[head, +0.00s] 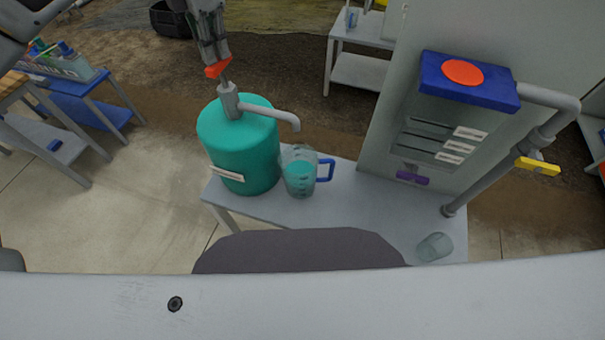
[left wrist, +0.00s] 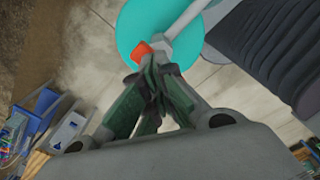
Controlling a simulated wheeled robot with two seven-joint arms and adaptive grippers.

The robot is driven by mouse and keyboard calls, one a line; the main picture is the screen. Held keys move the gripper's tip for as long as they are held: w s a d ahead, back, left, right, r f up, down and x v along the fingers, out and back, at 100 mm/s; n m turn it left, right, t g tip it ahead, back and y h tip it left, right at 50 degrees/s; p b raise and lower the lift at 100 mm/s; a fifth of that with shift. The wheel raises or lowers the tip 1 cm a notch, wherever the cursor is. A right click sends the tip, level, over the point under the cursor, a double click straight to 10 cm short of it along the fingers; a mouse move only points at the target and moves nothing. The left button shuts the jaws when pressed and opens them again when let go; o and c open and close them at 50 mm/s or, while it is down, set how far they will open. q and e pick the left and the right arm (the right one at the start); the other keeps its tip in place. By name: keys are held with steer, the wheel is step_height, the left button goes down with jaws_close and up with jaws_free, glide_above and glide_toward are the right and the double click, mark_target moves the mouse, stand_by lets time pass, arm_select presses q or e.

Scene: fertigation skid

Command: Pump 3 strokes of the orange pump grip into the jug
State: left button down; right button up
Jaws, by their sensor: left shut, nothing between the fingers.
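A teal drum (head: 243,150) stands on the left end of a grey bench. A grey pump with a spout reaching right is on its top. The orange pump grip (head: 218,68) sits above the pump head on its rod. The clear jug (head: 300,172) with a blue handle stands under the spout and holds teal liquid. My left gripper (head: 212,48) is shut and empty, its fingertips right at the orange grip; whether they touch it I cannot tell. In the left wrist view the shut fingers (left wrist: 150,68) point at the orange grip (left wrist: 141,51). My right gripper is not in view.
A cabinet with a blue top and red button (head: 462,72) stands on the right, with a grey pipe and yellow valve handle (head: 537,166). A clear cup (head: 434,247) is at the bench's right end. A blue table with bottles (head: 62,62) is far left.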

arm_select(q)
steer(key=shift+r+p, duration=0.35)
steer(key=shift+r, duration=0.35)
steer(key=shift+r+p, duration=0.3)
steer(key=shift+r, duration=0.25)
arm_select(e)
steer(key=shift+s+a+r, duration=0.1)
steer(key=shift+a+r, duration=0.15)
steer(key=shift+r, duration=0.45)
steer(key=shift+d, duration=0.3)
arm_select(q)
steer(key=shift+f, duration=0.3)
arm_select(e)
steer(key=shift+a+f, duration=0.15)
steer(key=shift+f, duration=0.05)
